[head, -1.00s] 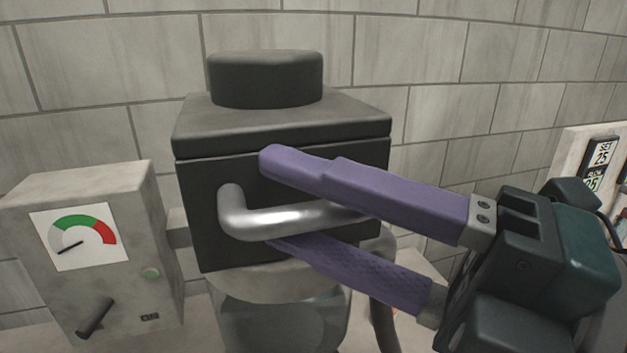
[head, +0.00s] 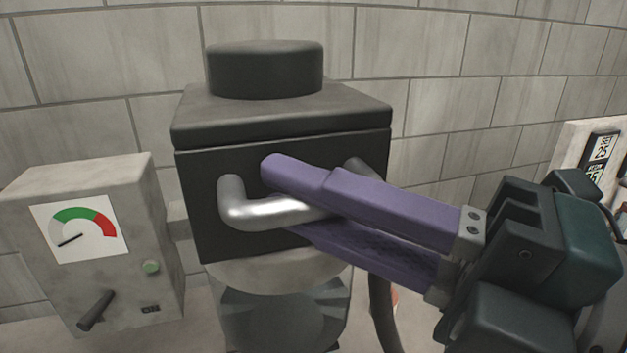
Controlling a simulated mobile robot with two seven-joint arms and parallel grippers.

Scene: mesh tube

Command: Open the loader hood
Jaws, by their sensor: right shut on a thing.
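The loader hood (head: 200,136) is a dark box with a flat lid and a round cap (head: 265,69) on top. It stands at the middle of the head view. A silver bar handle (head: 235,205) sticks out of its front face. My right gripper (head: 285,200) comes in from the right and is shut on the handle, one purple finger above the bar and one below. I see no clear gap between lid and box beyond a thin seam. My left gripper is not in view.
A grey control box (head: 90,250) with a coloured dial (head: 80,230), a lever (head: 95,310) and a green button stands at the left. A clear vessel (head: 280,320) sits under the hood. A dark hose (head: 382,310) runs down beside it. A block wall is behind.

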